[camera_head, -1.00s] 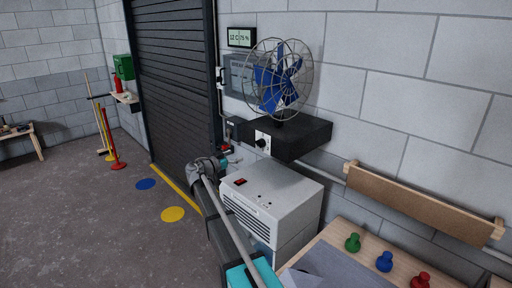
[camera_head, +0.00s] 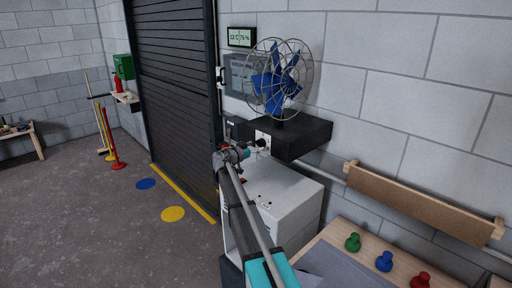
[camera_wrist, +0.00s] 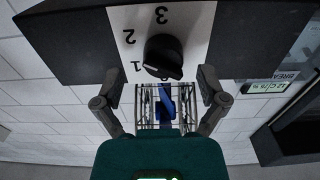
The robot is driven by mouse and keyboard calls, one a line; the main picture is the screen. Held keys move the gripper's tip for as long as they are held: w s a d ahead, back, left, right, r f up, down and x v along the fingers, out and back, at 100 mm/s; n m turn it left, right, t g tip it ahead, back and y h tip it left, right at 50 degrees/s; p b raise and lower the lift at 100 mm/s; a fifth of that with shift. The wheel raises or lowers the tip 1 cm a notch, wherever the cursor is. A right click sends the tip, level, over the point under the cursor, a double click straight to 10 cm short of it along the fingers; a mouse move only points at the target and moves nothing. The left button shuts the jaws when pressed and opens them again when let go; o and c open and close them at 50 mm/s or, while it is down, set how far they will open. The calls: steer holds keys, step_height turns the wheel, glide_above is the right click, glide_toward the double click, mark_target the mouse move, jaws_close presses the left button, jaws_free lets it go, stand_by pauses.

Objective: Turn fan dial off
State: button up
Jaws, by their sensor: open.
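The fan dial (camera_wrist: 163,55) is a black knob on a white plate marked with upside-down numbers 1, 2 and 3 in the wrist view. A light mark shows on its lower part; I cannot surely tell which setting it points at. In the head view the dial (camera_head: 261,143) is on the front of a dark box, below the blue-bladed wire-cage fan (camera_head: 277,80). My gripper (camera_wrist: 159,88) is open, its fingers to either side of the dial and a little short of it, apparently not touching. In the head view my gripper (camera_head: 253,147) is just in front of the dial.
The dark box (camera_head: 308,140) juts from the block wall. A white heater unit (camera_head: 290,205) stands below my gripper. A wooden rail (camera_head: 420,200) is on the wall at right, above a bench with green, blue and red knobs. Open floor lies left.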

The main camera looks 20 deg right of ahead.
steer(key=shift+x, duration=0.9)
